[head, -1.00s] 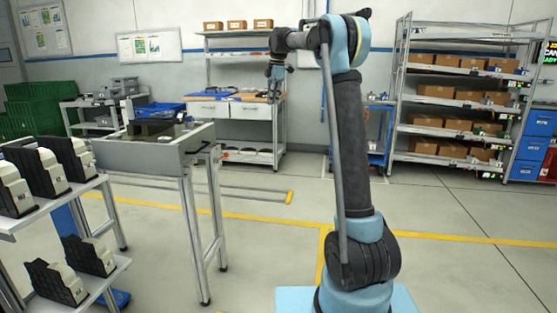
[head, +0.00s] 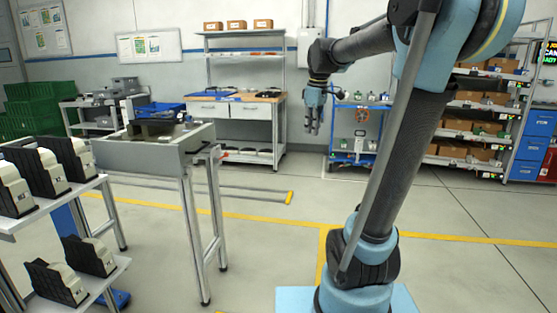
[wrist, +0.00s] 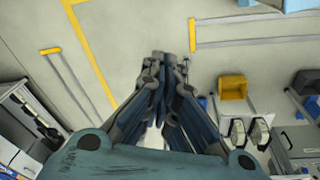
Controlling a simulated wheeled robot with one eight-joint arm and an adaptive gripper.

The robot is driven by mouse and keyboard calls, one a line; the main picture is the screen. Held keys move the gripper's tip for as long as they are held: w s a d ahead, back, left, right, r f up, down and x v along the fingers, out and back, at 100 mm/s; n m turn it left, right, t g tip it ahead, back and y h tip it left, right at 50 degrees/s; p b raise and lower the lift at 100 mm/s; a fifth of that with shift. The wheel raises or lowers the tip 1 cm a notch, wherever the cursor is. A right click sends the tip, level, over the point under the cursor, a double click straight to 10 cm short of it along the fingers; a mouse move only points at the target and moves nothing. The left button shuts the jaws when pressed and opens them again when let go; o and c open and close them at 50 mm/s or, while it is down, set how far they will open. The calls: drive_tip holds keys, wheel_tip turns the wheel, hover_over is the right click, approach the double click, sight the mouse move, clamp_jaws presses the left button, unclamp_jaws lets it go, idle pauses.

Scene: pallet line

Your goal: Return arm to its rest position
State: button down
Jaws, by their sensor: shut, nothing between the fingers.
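My gripper (head: 314,128) hangs pointing down from the end of my arm in the head view, in open air in front of the back workbench. In the wrist view its fingers (wrist: 164,62) are drawn together at the tips with nothing between them. My arm rises from its light blue base and leans right, with the forearm reaching back to the left. Below the fingers in the wrist view is bare floor with yellow lines.
A grey conveyor-like stand (head: 140,155) is at left, with a rack (head: 60,207) of black and white parts nearer. A workbench (head: 248,112), a blue cart (head: 352,158) and a shelf of boxes (head: 470,125) stand behind. The middle floor is clear.

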drive_tip(key=s+d+f+m, duration=0.3)
drive_tip(key=s+f+m, duration=0.2)
drive_tip(key=s+f, duration=0.7)
drive_tip(key=s+d+f+m, duration=0.4)
drive_tip(key=s+f+m, duration=0.2)
drive_tip(key=s+f, duration=0.6)
drive_tip(key=shift+s+f+t+h, duration=0.3)
drive_tip(key=shift+s+h, duration=0.1)
drive_tip(key=shift+s, duration=0.7)
drive_tip(key=shift+w+f, duration=0.2)
drive_tip(key=shift+w, duration=0.2)
